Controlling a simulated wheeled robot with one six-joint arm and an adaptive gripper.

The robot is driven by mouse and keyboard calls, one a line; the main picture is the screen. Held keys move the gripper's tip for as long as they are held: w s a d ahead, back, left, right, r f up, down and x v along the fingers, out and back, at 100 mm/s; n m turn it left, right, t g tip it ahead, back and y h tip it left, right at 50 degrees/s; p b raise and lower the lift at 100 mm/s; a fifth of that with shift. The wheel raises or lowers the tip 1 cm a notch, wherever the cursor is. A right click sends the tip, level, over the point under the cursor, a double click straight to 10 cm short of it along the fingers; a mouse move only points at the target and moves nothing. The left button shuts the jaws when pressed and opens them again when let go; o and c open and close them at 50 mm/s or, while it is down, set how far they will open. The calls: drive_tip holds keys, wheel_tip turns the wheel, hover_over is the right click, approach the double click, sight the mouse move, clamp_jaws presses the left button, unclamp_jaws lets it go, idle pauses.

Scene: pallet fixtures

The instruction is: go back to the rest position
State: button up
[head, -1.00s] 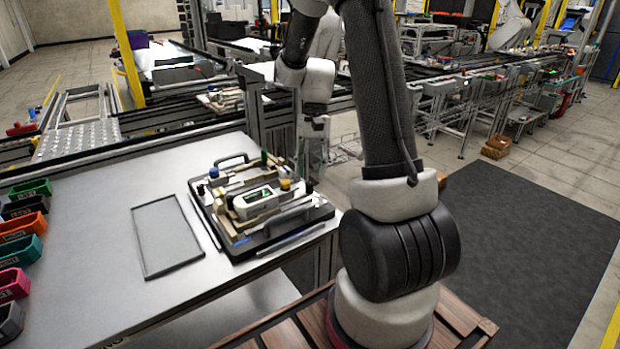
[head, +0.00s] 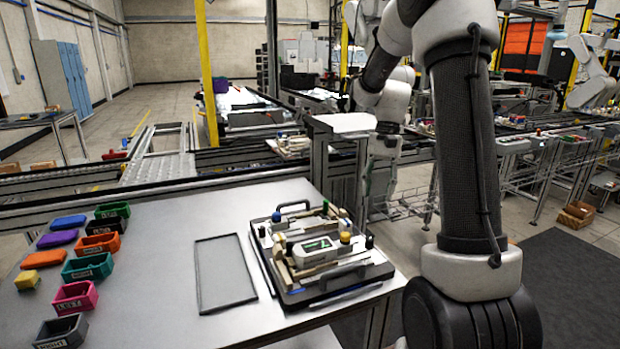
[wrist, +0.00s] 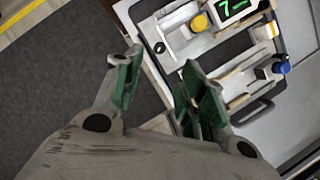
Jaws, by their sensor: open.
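My gripper (wrist: 160,66) is open in the wrist view, with green pads on its two fingers and nothing between them. In the head view my gripper (head: 377,188) hangs small and partly unclear, behind and to the right of the pallet fixture. The pallet fixture (head: 297,298) lies on the table's right part, a dark tray with handles, pale blocks, blue and yellow knobs and a small green display. In the wrist view the fixture (wrist: 282,112) fills the right side, beside and beyond the fingers.
An empty grey-framed plate (head: 226,272) lies left of the fixture on the metal table (head: 165,262). Coloured bins, such as a pink one (head: 75,297), line the table's left. A conveyor frame (head: 240,172) runs behind. Dark floor mat (head: 570,280) at right looks clear.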

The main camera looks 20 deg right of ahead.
drive_tip(key=s+a+r+n+t+h, duration=0.1)
drive_tip(key=s+a+r+n+t, duration=0.1)
drive_tip(key=s, duration=0.4)
drive_tip(key=s+a+r+n+t+h, duration=0.1)
drive_tip(key=s+a+r+n+t, duration=0.1)
drive_tip(key=s, duration=0.5)
drive_tip(key=s+a+r+n+t+h, duration=0.1)
drive_tip(key=s+a+r+n+t, duration=0.1)
drive_tip(key=s, duration=0.5)
wheel_tip(320, 180, up, 3)
drive_tip(key=n+t, duration=0.1)
drive_tip(key=n, duration=0.1)
drive_tip(key=shift+f+n+t, duration=0.2)
drive_tip(key=shift+n+t, duration=0.1)
drive_tip(key=shift+n, duration=0.1)
drive_tip(key=shift+a, duration=0.15)
idle(1.7)
